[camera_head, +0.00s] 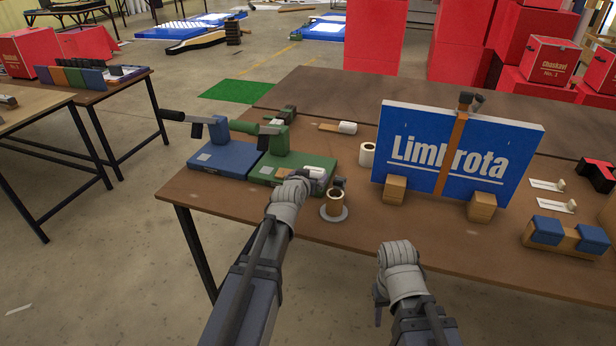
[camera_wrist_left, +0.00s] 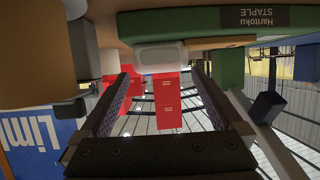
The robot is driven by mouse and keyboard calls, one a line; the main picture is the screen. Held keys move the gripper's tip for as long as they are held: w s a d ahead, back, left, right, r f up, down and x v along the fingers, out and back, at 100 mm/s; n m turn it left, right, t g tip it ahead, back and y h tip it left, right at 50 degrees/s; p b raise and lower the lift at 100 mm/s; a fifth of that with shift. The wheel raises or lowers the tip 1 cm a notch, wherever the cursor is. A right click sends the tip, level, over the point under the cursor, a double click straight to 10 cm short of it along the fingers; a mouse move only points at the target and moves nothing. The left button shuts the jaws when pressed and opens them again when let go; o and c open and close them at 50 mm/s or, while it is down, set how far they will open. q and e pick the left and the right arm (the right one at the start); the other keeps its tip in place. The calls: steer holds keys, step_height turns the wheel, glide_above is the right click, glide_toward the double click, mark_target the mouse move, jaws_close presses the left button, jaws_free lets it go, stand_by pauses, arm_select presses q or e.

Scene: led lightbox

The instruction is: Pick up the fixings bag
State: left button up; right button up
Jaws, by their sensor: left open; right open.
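A small whitish, translucent packet (camera_head: 314,174), which looks like the fixings bag, lies on the green case (camera_head: 262,173) on the table. In the left wrist view, turned upside down, the packet (camera_wrist_left: 160,55) shows beyond and between the open fingers, against the green case (camera_wrist_left: 215,22) labelled "Haritoku STAPLE". My left gripper (camera_head: 299,176) is at the case's front right, close to the packet; its jaws (camera_wrist_left: 163,78) are open and empty. Whether they touch the packet is unclear. My right gripper (camera_head: 381,295) is low at the table's front edge, apart from everything; its fingers are mostly hidden.
A blue case (camera_head: 225,160) with a tool stands left of the green one. A brown roll on a grey disc (camera_head: 335,203) stands just right of my left gripper. Farther right stands the blue "Limbrota" panel (camera_head: 400,150) on wooden blocks (camera_head: 482,207). The front middle tabletop is clear.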

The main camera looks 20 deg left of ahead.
mark_target(313, 171)
arm_select(q)
steer(key=b+x, duration=0.1)
steer(key=x, duration=0.4)
steer(key=shift+w+r, duration=0.1)
steer(key=shift+r, duration=0.15)
steer(key=shift+c, duration=0.6)
steer(key=c, duration=1.3)
step_height(313, 171, up, 10)
steer(key=p, duration=0.9)
steer(key=shift+p, duration=0.35)
